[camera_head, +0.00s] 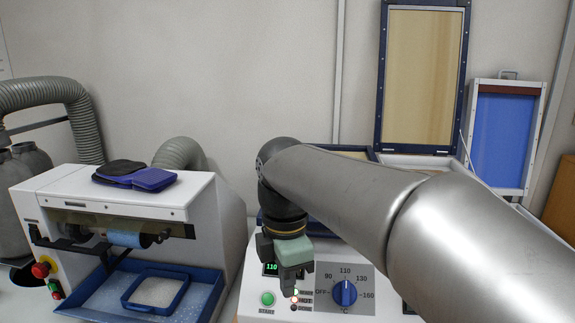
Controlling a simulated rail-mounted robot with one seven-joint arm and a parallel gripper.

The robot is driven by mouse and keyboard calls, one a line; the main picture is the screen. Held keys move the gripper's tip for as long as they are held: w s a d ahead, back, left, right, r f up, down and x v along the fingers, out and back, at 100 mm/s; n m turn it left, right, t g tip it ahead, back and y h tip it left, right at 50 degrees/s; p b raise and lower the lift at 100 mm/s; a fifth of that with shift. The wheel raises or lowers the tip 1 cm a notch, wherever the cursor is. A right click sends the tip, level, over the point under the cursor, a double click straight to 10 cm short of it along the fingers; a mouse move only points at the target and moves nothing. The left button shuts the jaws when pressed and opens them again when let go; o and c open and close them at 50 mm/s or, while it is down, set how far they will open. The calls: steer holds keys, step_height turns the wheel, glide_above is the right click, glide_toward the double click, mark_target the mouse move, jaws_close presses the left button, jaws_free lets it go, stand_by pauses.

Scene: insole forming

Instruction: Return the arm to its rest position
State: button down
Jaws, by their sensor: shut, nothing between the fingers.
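My gripper (290,289) hangs pointing down in front of the control panel of a white machine (255,305). Its fingers are shut with nothing visible between them. The silver arm comes in from the lower right and hides much of this machine. On the panel, a green button (267,298) is left of the gripper and a blue dial (345,293) is right of it. A green display reading 110 (271,268) is just beside the gripper. I cannot tell whether the fingers touch the panel.
At left stands a white grinding machine (190,195) with dark and purple insoles (150,179) on top and a blue tray (95,296) below. A raised framed panel (421,80) and a blue panel (503,140) stand behind the arm. The space above the arm is clear.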

steer(key=s+d+f+m, duration=1.3)
steer(key=f+m, duration=0.4)
steer(key=m, duration=0.5)
steer(key=shift+s+d+t, duration=0.15)
steer(key=shift+d+t, duration=0.15)
steer(key=shift+d, duration=0.55)
stand_by(5.0)
